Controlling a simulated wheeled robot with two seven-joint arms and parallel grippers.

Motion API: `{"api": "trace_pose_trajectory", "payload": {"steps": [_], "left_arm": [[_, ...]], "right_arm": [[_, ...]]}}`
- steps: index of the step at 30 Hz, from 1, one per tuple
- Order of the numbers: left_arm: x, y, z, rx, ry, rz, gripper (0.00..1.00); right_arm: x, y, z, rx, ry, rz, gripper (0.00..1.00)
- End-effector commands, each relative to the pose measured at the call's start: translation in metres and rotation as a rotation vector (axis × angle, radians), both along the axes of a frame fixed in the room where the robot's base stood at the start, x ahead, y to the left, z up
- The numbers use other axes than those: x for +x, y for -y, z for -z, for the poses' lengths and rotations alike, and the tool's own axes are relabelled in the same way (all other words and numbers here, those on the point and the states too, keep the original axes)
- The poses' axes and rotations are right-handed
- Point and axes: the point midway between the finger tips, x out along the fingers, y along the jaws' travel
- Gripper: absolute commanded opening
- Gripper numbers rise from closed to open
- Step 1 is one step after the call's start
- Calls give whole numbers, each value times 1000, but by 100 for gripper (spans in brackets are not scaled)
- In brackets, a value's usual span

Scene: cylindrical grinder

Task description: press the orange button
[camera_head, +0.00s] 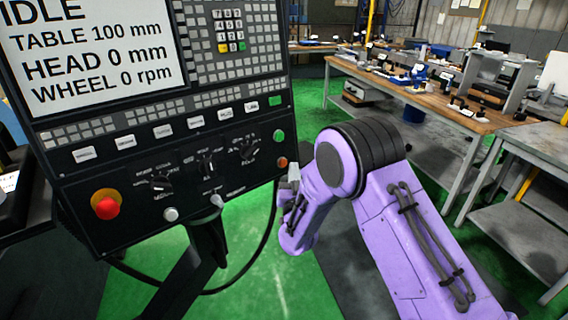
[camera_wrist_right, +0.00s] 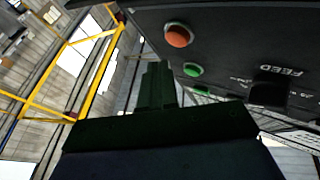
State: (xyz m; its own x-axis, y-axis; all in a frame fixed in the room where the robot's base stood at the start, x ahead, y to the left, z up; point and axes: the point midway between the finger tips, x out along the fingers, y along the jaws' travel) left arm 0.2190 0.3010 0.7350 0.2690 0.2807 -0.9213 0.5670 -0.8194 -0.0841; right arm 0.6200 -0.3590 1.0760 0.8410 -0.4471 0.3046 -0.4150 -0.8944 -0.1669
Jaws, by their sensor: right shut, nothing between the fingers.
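The orange button (camera_head: 282,162) is a small round button at the lower right edge of the black control panel (camera_head: 120,165), below a green button (camera_head: 279,135). In the right wrist view the orange button (camera_wrist_right: 178,35) stands out above the closed fingers and slightly to their right. My left gripper is not in view.
A red emergency knob (camera_head: 106,205) on a yellow base sits at the panel's lower left. Dials and switches lie between. A screen (camera_head: 85,50) fills the panel's upper left. A wooden workbench (camera_head: 420,90) with tools stands behind at right. Green floor is open below.

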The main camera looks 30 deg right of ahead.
Motion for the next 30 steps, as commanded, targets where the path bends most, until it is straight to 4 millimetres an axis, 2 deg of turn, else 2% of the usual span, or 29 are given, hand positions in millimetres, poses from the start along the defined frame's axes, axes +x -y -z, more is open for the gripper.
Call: {"api": "trace_pose_trajectory", "payload": {"steps": [12, 30], "left_arm": [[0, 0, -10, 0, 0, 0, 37], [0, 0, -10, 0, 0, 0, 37]], "right_arm": [[-36, 6, -8, 0, 0, 0, 0], [-37, 6, -8, 1, 0, 1, 0]]}}
